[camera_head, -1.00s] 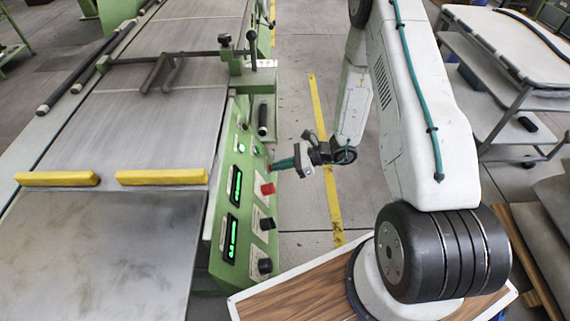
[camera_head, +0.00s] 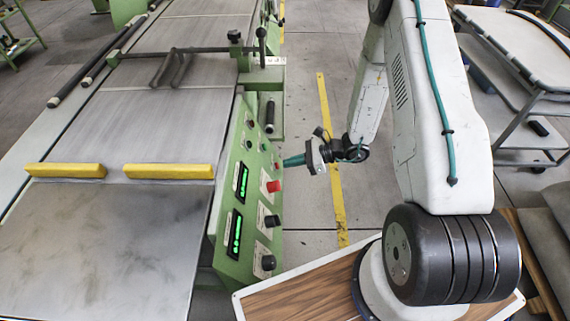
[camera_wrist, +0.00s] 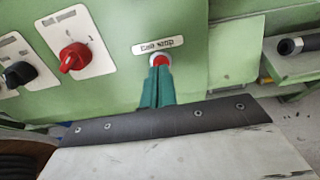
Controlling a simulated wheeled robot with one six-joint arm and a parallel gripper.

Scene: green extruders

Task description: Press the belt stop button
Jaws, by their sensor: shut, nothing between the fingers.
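The belt stop button is a small red button with a pale ring (camera_wrist: 161,60) on the green panel, under a white label whose lettering is blurred. In the head view my gripper (camera_head: 285,162) is right at the button. I cannot tell whether the tips touch it or whether it is pressed in.
A red knob (camera_wrist: 73,57) and a black knob (camera_wrist: 19,74) sit left of the button in the wrist view. A black handle (camera_wrist: 298,45) juts out at right. The head view shows green displays (camera_head: 235,233) on the panel and a trolley (camera_head: 520,90) at right.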

